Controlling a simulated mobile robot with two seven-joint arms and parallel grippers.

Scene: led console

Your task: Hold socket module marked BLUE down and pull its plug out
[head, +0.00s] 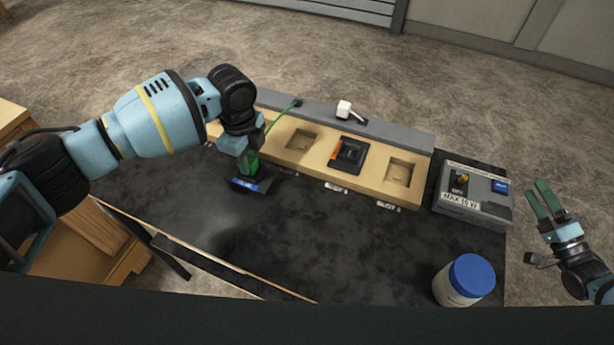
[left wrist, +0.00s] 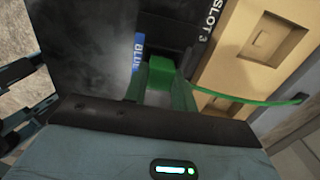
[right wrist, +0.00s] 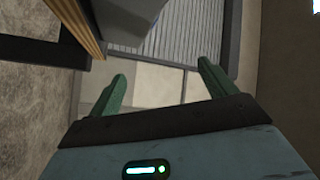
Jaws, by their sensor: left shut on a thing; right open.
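The black socket module marked BLUE (head: 264,186) lies on the dark table in front of the wooden slot board; its blue label (left wrist: 138,55) reads BLUE in the left wrist view. My left gripper (head: 249,163) points down over it, shut on the green plug (left wrist: 160,70). The plug is at the module, but the fingers hide how deep it sits. A green cable (head: 281,117) runs from the plug to the grey strip behind the board. My right gripper (head: 548,203) is open and empty, off the table's right side; its spread fingers show in the right wrist view (right wrist: 160,85).
The wooden slot board (head: 322,159) holds a black and orange module (head: 348,154); other slots are empty. A white plug (head: 345,109) rests on the grey strip (head: 391,131). A grey box (head: 467,207) and a blue-lidded jar (head: 462,283) stand right. The front middle table is clear.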

